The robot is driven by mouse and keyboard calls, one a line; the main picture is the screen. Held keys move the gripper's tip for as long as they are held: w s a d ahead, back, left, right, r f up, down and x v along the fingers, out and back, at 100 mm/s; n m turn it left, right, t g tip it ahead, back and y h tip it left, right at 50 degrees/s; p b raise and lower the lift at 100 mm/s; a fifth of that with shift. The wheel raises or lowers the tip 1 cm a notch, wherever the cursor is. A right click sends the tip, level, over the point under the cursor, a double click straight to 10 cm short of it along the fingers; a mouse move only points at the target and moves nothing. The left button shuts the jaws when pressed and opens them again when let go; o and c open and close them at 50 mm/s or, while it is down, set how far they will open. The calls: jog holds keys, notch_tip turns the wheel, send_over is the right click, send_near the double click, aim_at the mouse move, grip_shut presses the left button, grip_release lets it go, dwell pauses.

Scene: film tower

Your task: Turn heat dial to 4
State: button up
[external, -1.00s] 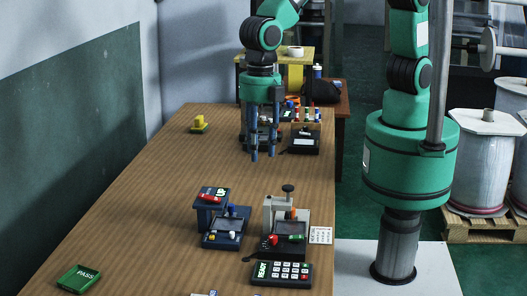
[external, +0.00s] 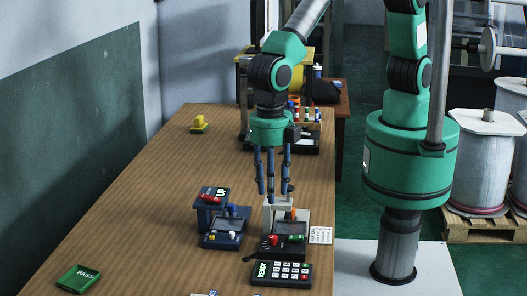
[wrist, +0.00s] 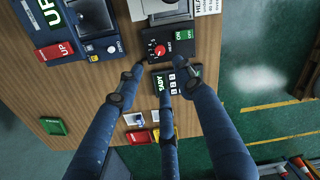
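The heat dial is a small red knob (wrist: 159,50) with white marks around it, on a dark panel (wrist: 172,32) beside a green switch. In the external view the red knob (external: 273,239) sits on the front of the grey-and-black press-like station. I cannot read its setting. My gripper (external: 273,191) has blue fingers spread apart and empty, pointing down above the back of the station. In the wrist view the open gripper (wrist: 164,78) has its fingertips around the area just below the dial, apart from it as far as I can tell.
A blue station (external: 222,226) with a red top part stands left of the dial station. A keypad (external: 282,273) reading READY lies in front. A white card (external: 320,235) is at the right edge. The table's left middle is clear.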

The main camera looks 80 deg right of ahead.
aim_at(273, 237)
notch_tip(273, 237, down, 13)
jog(key=b, duration=0.2)
jog(key=shift+s+d+b, duration=0.1)
jog(key=shift+b, duration=0.2)
